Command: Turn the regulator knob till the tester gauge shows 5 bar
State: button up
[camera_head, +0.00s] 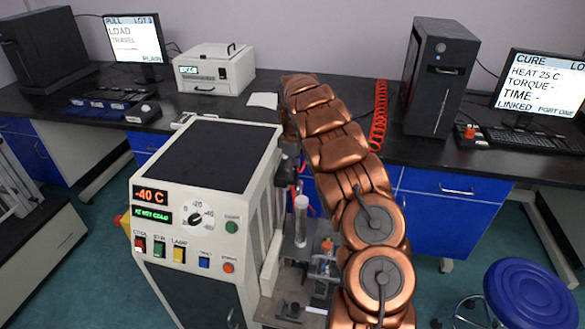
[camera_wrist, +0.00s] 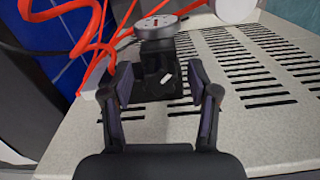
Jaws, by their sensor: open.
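In the wrist view my gripper (camera_wrist: 161,80) is open, with one finger on each side of a dark block-like part that appears to be the regulator knob (camera_wrist: 167,88). A small white mark shows on its face. Gaps show between the fingers and the knob, so I cannot see contact. A silver round disc (camera_wrist: 157,25) sits just above it. A white round part (camera_wrist: 236,8), possibly a gauge seen from behind or the side, is cut off at the top. No gauge reading is legible. In the head view my arm hides the gripper and the knob.
A pale slotted panel (camera_wrist: 245,75) lies behind the fingers, and red coiled hose (camera_wrist: 92,30) runs at upper left. In the head view the cream tester (camera_head: 215,150) shows "-40 C" on its display. A blue stool (camera_head: 530,295) stands at lower right.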

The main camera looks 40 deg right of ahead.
grip_shut()
dwell(0.4)
jog(key=shift+m, duration=0.3)
jog(key=m+b, duration=0.2)
jog(key=shift+a+f+m, duration=0.1)
jog(key=shift+f+m, duration=0.1)
jog(key=shift+m, duration=0.1)
jog(key=m+b, duration=0.1)
jog(key=m, duration=0.2)
jog(key=shift+m+b, duration=0.3)
jog(key=shift+b, duration=0.1)
jog(key=m+b, duration=0.1)
jog(key=m, duration=0.3)
jog(key=shift+r+m+b, duration=0.15)
jog(key=shift+m+b, duration=0.4)
jog(key=shift+m, duration=1.45)
